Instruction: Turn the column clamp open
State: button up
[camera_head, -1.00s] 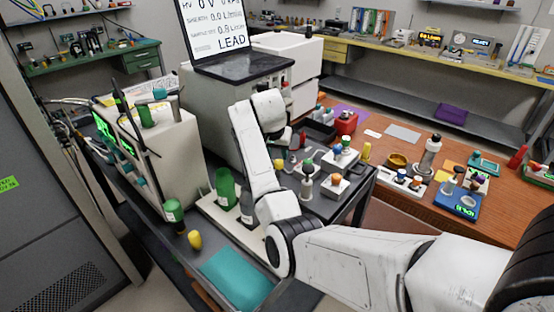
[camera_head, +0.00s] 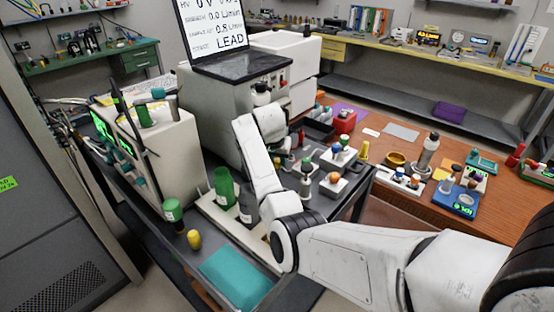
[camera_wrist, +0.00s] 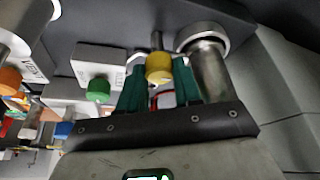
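In the wrist view, my gripper (camera_wrist: 159,82) has its two green fingers on either side of a round yellow knob (camera_wrist: 159,67). The fingers lie close along the knob's sides; whether they press on it cannot be told. A thin grey stem rises behind the knob. A shiny metal cylinder with a ring on top (camera_wrist: 209,72) stands just right of the fingers; it may be the column, and the knob may belong to its clamp. In the head view, my arm hides the fingers and the knob.
A white block with a green knob (camera_wrist: 98,89) and an orange knob (camera_wrist: 9,80) stand left of my fingers. In the head view, green bottles (camera_head: 223,187) stand close left of my arm. The instrument cabinet (camera_head: 222,110) rises behind it. A teal mat (camera_head: 236,278) lies in front.

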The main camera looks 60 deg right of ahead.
jog(key=shift+c, duration=1.2)
jog(key=shift+r, duration=0.1)
